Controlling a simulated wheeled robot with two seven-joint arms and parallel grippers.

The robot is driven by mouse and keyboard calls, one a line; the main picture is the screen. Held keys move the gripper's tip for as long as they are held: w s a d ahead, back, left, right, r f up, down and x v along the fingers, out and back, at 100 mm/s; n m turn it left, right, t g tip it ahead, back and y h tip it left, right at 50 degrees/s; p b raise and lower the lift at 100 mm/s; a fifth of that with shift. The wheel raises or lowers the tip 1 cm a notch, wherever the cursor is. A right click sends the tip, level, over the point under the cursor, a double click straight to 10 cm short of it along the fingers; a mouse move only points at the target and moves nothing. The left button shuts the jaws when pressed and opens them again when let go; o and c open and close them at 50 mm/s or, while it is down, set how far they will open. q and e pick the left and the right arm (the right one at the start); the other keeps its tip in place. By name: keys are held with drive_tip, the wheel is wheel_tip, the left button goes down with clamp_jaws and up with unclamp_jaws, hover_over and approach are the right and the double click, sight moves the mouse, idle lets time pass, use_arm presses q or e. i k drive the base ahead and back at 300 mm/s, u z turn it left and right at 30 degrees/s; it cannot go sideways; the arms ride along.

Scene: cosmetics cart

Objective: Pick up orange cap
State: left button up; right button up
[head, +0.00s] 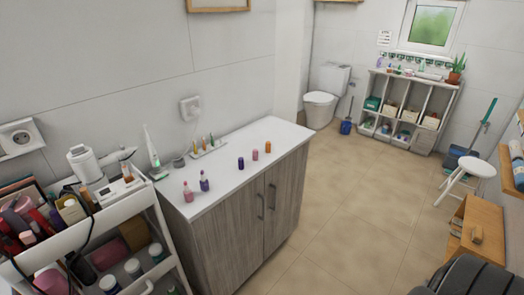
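A small orange cap (268,147) stands on the white top of the cabinet (226,176), toward its right part. A pinkish cap (254,155) and a dark purple cap (241,163) stand in a row to its left. A pink bottle (188,192) and a purple bottle (204,181) stand near the cabinet's left front edge. Neither of my grippers is in view.
A white cart (84,230) full of cosmetics stands left of the cabinet. An electric toothbrush (152,150) and a small holder with several slim items (208,148) stand along the wall side. Open tiled floor (350,225) lies right of the cabinet.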

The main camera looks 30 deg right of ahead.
sight(130, 178)
drive_tip(key=k, duration=0.55)
drive_tip(key=z, duration=0.6)
drive_tip(key=i, duration=1.2)
drive_tip(key=u, duration=0.6)
